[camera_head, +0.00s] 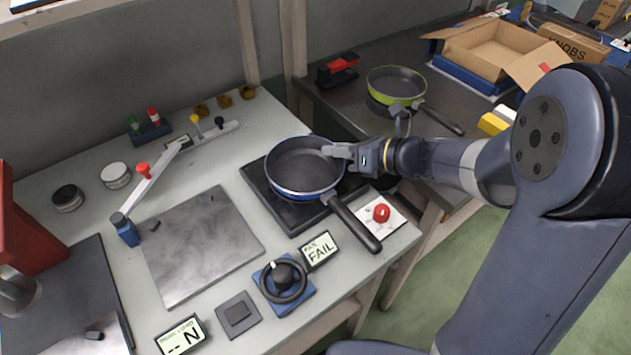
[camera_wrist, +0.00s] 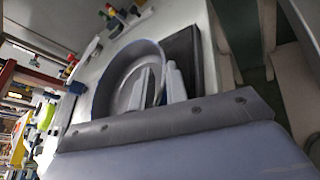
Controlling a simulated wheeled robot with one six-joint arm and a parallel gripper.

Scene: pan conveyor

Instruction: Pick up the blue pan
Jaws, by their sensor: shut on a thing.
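The blue pan (camera_head: 297,166) has a grey inside, a blue outer wall and a long dark handle pointing to the lower right. It sits on or just above a black square plate (camera_head: 291,214) on the light table; I cannot tell if they touch. My gripper (camera_head: 328,152) reaches in from the right and is shut on the pan's right rim. In the wrist view the two fingers (camera_wrist: 158,90) straddle the rim of the blue pan (camera_wrist: 119,72), one finger inside the bowl. The fingertips are partly hidden.
A red button (camera_head: 381,213) lies beside the handle, and a display reading FAIL (camera_head: 319,250) is in front. A blue-based knob wheel (camera_head: 283,281) and a metal plate (camera_head: 201,247) are left. A green pan (camera_head: 396,83) and an open cardboard box (camera_head: 495,50) stand on the back table.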

